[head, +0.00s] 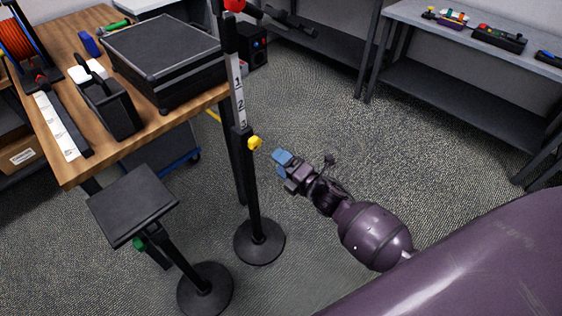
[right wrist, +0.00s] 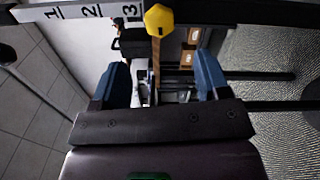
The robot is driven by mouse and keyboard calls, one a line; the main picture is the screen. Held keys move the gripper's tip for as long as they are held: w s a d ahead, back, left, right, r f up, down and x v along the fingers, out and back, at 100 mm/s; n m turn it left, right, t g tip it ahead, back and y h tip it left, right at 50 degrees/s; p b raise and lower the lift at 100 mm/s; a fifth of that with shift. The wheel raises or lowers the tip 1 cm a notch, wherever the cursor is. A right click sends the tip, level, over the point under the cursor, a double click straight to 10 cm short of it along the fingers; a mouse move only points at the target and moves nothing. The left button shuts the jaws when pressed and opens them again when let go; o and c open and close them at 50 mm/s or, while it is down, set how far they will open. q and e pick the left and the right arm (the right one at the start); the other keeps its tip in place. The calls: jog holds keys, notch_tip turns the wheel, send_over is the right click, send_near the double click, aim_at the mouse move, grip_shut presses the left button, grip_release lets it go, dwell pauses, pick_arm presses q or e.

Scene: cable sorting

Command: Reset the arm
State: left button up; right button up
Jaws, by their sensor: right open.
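My right gripper (head: 284,163) hangs in free air at the middle of the head view, with blue fingertips. In the right wrist view its two blue fingers (right wrist: 168,82) stand apart with nothing held between them. A yellow knob (head: 254,143) on a black stand post (head: 252,190) is just left of the fingertips, and a gap shows between them. The knob also shows beyond the fingers in the right wrist view (right wrist: 159,20). My left gripper is not in view.
A wooden table (head: 78,180) at left holds a black case (head: 165,58), a black holder (head: 108,103) and a cable spool (head: 17,42). A black platform stand (head: 132,205) is in front. Grey shelving (head: 470,85) stands at back right. The carpet between is clear.

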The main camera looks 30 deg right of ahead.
dwell(0.3)
jog(key=s+d+f+m+g+h, duration=0.1)
jog(key=s+m+g+h, duration=0.1)
jog(key=s+m, duration=0.5)
jog(key=s+d+f+m+g+h+p, duration=0.1)
jog(key=s+f+m+g+h, duration=0.1)
jog(key=s+m, duration=0.6)
jog(key=s+d+f+m+g+h+p, duration=0.1)
jog(key=s+m+g+h, duration=0.1)
jog(key=s+m, duration=0.6)
jog(key=s, duration=0.4)
jog(key=shift+d+f, duration=0.15)
jog(key=shift+f, duration=0.05)
